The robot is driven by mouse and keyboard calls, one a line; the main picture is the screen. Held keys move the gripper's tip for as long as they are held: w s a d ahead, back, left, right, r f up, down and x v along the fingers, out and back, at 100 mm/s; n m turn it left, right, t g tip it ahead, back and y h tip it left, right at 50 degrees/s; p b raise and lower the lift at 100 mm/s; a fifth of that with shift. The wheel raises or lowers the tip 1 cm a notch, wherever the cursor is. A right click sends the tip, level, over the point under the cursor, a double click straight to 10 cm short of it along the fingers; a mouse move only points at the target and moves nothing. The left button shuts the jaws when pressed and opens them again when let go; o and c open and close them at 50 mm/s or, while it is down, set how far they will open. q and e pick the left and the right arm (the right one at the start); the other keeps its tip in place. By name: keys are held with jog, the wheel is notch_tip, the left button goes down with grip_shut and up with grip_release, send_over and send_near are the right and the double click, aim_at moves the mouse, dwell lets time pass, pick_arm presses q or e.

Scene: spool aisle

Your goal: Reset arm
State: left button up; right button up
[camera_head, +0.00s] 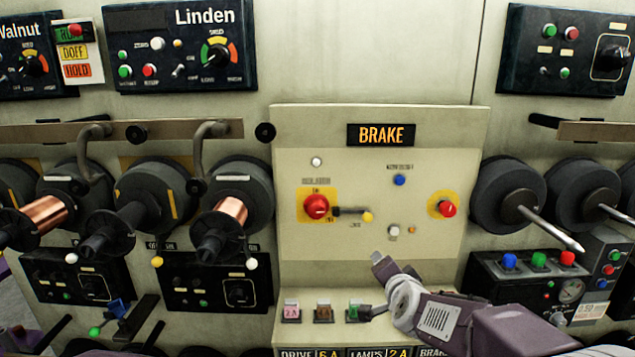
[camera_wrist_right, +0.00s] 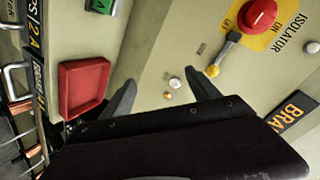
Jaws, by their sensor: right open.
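My right arm comes in from the lower right in the head view. Its gripper (camera_head: 373,288) is in front of the lower part of the cream BRAKE panel (camera_head: 290,150). In the right wrist view its two dark fingers (camera_wrist_right: 164,92) are spread apart with nothing between them. Panel face with a small white button (camera_wrist_right: 175,83) shows beyond the gap. I cannot tell whether the fingers touch the panel. My left gripper is not in view.
The panel carries a red isolator knob (camera_head: 316,207), a yellow-tipped lever (camera_head: 367,217) and a red knob (camera_head: 447,209). A pink fuse (camera_head: 291,312) sits low on it. A red square recess (camera_wrist_right: 84,88) is beside the fingers. Spools (camera_head: 238,190) and spindles (camera_head: 545,226) jut out on both sides.

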jog(key=s+f+n+g, duration=0.5)
jog(key=s+f, duration=0.4)
jog(key=s, duration=0.4)
jog(key=s+d+f+n+g+y, duration=0.1)
jog(key=s+f+n+g, duration=0.4)
jog(key=s+f, duration=0.5)
jog(key=s+g, duration=0.2)
jog(key=s, duration=0.2)
jog(key=shift+s+f+n+p, duration=0.25)
jog(key=shift+n+p, duration=0.05)
jog(key=shift+p, duration=0.05)
